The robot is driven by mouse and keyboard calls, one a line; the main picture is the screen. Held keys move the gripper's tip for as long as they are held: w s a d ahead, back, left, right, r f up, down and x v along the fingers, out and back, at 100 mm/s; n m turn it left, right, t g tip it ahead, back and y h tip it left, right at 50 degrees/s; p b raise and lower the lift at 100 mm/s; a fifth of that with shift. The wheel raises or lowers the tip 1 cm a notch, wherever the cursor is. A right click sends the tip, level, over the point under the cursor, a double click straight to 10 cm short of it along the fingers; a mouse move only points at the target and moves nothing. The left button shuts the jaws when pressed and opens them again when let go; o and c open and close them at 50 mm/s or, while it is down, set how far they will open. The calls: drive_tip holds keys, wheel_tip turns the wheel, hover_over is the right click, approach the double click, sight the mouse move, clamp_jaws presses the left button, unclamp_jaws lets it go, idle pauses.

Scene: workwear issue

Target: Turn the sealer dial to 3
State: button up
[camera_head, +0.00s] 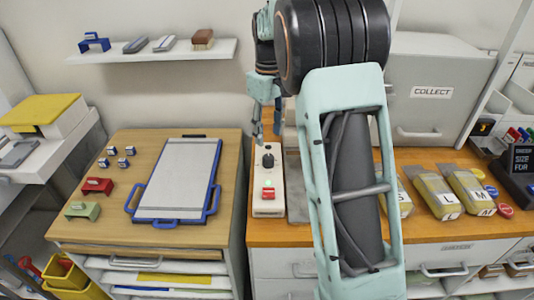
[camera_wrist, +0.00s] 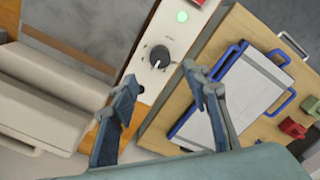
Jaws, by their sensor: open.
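The sealer's white control panel (camera_head: 268,207) lies on the wooden worktop in the head view. Its dark round dial (camera_head: 268,160) is near the far end, with a red switch (camera_head: 268,194) nearer me. In the wrist view the dial (camera_wrist: 159,56) shows a light pointer mark; its scale is too small to read. A green light (camera_wrist: 181,16) glows beside it. My gripper (camera_head: 267,133) is above the far end of the panel, pointing down. In the wrist view its two fingers (camera_wrist: 160,78) are apart, empty, with the dial seen between and beyond the tips, apart from them.
A grey COLLECT cabinet (camera_head: 430,90) stands behind. Bagged packs (camera_head: 432,190) lie on the right worktop. My arm hides part of the worktop right of the sealer.

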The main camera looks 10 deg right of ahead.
sight(268, 156)
wheel_tip(268, 156, down, 8)
drive_tip(key=shift+f, duration=0.2)
drive_tip(key=c, duration=1.2)
drive_tip(key=shift+o, duration=0.2)
drive_tip(key=shift+m, duration=0.4)
drive_tip(key=m+p, duration=0.1)
drive_tip(key=m, duration=0.2)
drive_tip(key=shift+m, duration=2.5)
